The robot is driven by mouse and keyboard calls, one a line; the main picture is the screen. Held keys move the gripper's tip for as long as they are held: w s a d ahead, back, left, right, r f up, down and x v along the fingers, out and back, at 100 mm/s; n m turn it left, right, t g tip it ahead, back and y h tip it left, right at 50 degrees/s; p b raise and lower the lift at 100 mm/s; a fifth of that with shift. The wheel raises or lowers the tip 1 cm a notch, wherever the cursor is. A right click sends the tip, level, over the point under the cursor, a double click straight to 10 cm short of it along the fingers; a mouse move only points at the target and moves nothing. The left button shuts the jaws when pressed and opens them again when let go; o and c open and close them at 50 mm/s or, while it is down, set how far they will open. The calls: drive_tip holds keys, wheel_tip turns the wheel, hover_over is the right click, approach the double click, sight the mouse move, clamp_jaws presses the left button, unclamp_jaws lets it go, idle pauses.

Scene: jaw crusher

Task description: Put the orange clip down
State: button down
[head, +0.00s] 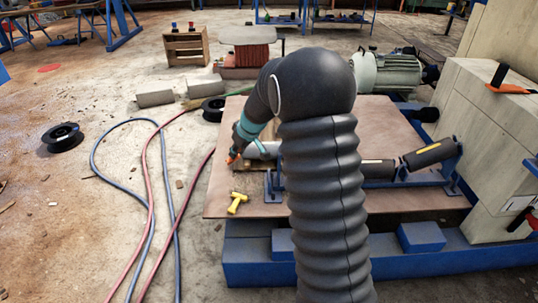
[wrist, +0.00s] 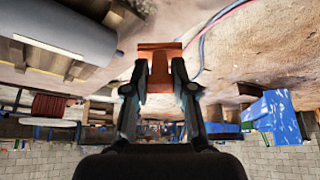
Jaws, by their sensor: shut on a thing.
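The orange clip (wrist: 160,66) is held between the two fingers of my gripper (wrist: 159,80) in the wrist view. In the head view a small orange part of the clip (head: 233,156) shows at the tip of my gripper (head: 236,151), over the left part of the brown board (head: 225,185). My arm hides much of the board's middle. I cannot tell whether the clip touches anything below it.
A yellow T-shaped piece (head: 237,202) lies on the board's left front. A grey cylinder (head: 265,150) lies close to my gripper, and dark rollers (head: 430,154) stand to the right. Hoses (head: 152,190) cross the floor at left. The board's front left is mostly clear.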

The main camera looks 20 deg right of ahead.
drive_tip(key=shift+d+f+b, duration=0.2)
drive_tip(key=shift+f+b, duration=0.15)
drive_tip(key=shift+f, duration=2)
drive_tip(key=shift+d+f+b, duration=0.2)
drive_tip(key=shift+f+b, duration=0.1)
drive_tip(key=shift+f, duration=2.05)
drive_tip(key=shift+f, duration=0.2)
drive_tip(key=c, duration=1)
unclamp_jaws()
drive_tip(key=shift+r, duration=0.1)
drive_tip(key=shift+o, duration=0.2)
